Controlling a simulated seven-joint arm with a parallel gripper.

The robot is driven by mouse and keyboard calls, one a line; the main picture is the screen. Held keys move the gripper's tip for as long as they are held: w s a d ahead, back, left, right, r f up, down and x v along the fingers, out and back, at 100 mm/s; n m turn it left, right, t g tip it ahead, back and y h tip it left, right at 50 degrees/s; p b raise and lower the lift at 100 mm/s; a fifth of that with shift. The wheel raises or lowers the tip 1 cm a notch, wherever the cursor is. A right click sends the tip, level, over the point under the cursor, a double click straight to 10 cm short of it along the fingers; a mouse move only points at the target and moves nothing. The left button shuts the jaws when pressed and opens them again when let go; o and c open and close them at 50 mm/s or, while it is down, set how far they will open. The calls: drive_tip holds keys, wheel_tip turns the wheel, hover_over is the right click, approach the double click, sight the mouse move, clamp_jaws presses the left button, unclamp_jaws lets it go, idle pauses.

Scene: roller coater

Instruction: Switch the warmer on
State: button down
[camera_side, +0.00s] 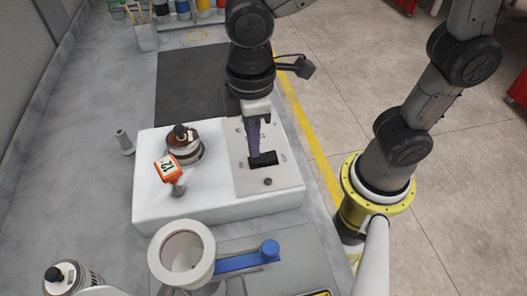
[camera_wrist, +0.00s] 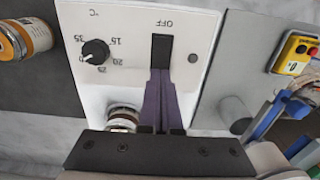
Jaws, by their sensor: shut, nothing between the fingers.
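The warmer (camera_side: 170,205) is a white block with a light grey control panel (camera_side: 285,176) on its right part. The panel also shows in the wrist view (camera_wrist: 205,30). A black rocker switch (camera_wrist: 162,48) sits on it beside the word OFF, and shows in the side view (camera_side: 263,159). A black dial (camera_wrist: 95,52) with °C numbers is left of the switch. My gripper (camera_side: 254,152) points down at the panel, its purple fingers shut and empty. In the wrist view the fingertips (camera_wrist: 160,72) are at the switch's near end; I cannot tell whether they touch it.
A can (camera_side: 184,153) stands in the warmer's well, beside an orange tag marked 12 (camera_side: 168,168). A white cup (camera_side: 182,250) and a blue handle (camera_side: 246,260) are in front. Another can (camera_side: 68,277) is at lower left. A dark mat (camera_side: 190,85) lies behind the warmer.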

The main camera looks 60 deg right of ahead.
drive_tip(key=shift+f, duration=0.6)
idle(0.3)
drive_tip(key=shift+r, duration=3.55)
